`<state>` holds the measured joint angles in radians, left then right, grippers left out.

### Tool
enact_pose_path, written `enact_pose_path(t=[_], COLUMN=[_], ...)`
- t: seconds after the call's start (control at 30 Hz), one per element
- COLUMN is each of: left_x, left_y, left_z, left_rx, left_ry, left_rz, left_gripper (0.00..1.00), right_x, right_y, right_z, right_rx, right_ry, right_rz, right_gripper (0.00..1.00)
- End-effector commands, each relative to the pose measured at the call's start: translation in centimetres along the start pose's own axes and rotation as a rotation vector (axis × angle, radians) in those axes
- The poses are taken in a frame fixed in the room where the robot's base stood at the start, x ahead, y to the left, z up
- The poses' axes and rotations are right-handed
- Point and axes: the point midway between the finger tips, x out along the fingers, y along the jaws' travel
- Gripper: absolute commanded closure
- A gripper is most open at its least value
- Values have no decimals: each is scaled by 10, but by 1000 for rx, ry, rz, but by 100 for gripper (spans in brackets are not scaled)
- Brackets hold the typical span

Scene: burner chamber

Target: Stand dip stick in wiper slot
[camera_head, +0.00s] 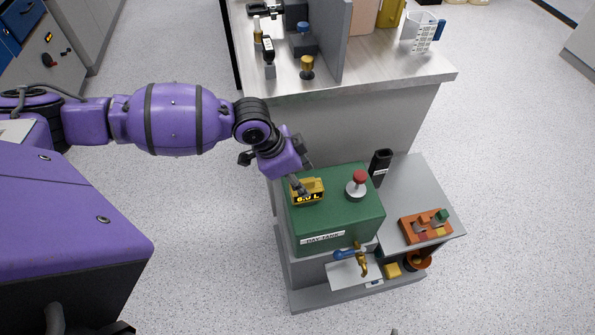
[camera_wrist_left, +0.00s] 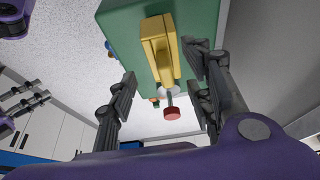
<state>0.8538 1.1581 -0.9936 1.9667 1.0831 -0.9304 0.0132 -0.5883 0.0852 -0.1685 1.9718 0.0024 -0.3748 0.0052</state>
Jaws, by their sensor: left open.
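A red knob on a grey collar (camera_head: 357,185) stands on top of the green day tank (camera_head: 364,223). It looks like the dip stick's handle. In the left wrist view the red knob (camera_wrist_left: 172,113) shows on a thin stem. Dark finger-like parts (camera_wrist_left: 25,100) at the left edge may be my right gripper.
A blue-handled tap (camera_head: 350,254) is on the tank's front. A counter (camera_head: 370,78) with bottles, a grey panel and a measuring jug (camera_head: 422,33) stands behind. The shelf behind the rack is clear.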

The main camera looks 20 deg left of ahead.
Motion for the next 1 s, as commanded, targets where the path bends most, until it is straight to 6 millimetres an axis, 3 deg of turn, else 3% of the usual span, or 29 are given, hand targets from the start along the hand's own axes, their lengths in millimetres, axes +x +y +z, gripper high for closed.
enact_pose_path(t=[0.1,0.33,0.73,1.0], left_x=[22,50,58,58], left_y=[0,0,0,0], left_z=[0,0,0,0], left_rx=[-1,-1,1,1], left_ry=[0,0,2,2], left_rz=[2,0,-3,-2], left_gripper=[53,53,53,87], right_x=[0,1,3,2], right_y=[3,4,-3,-3], right_z=[4,6,2,2], right_rx=[-7,-7,10,8], right_ry=[-6,-8,0,-1], right_rz=[3,3,0,-1], right_gripper=[60,60,60,60])
